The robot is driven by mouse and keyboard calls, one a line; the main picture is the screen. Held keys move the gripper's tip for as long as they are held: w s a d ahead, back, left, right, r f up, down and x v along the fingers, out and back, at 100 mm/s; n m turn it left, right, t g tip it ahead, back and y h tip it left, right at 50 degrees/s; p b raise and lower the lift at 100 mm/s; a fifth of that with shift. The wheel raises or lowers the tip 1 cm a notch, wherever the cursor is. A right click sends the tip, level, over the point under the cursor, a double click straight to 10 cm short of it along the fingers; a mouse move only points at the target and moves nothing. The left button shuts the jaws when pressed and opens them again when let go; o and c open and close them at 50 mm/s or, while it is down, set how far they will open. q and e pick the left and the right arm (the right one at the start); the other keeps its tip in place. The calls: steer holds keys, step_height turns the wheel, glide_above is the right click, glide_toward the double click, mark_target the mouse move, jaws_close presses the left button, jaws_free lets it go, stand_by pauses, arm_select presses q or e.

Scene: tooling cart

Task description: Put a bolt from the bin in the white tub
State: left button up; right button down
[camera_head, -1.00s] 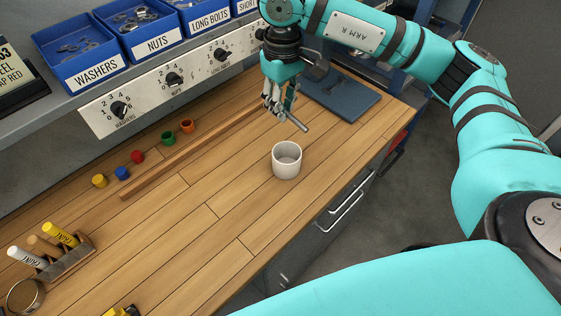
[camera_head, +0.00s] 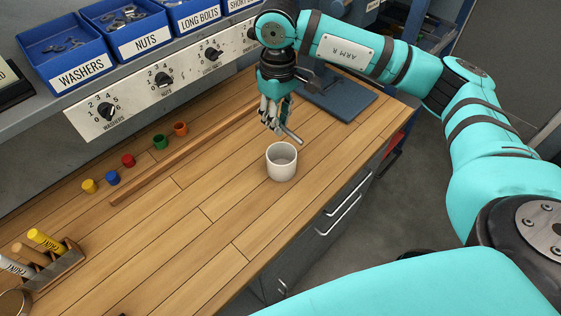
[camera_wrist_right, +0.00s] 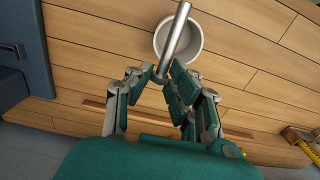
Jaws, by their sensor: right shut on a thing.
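The white tub (camera_head: 281,168) stands upright on the wooden bench top. In the right wrist view the tub (camera_wrist_right: 197,54) lies beyond my fingertips, partly behind the bolt. My right gripper (camera_head: 274,124) is shut on a grey metal bolt (camera_head: 292,135), which sticks out toward the tub's far rim. In the wrist view the bolt (camera_wrist_right: 178,35) projects from between the fingertips (camera_wrist_right: 163,80) and overlaps the tub's opening. The bolt is held above the bench and outside my grip it looks free. The blue bins with long bolts (camera_head: 192,14) and short bolts (camera_head: 240,5) sit at the back. My left gripper does not show.
Blue washer (camera_head: 68,52) and nut (camera_head: 128,24) bins stand on the shelf above a dial panel (camera_head: 160,80). Small coloured cups, a wooden strip (camera_head: 185,155) and a marker holder (camera_head: 55,268) lie on the bench. A blue-grey plate (camera_head: 342,98) lies behind the gripper. Bench around the tub is clear.

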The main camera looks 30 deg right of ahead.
steer(key=c, duration=1.1)
jaws_free()
steer(key=shift+c, duration=0.2)
steer(key=shift+r, duration=0.1)
step_height(320, 180, up, 12)
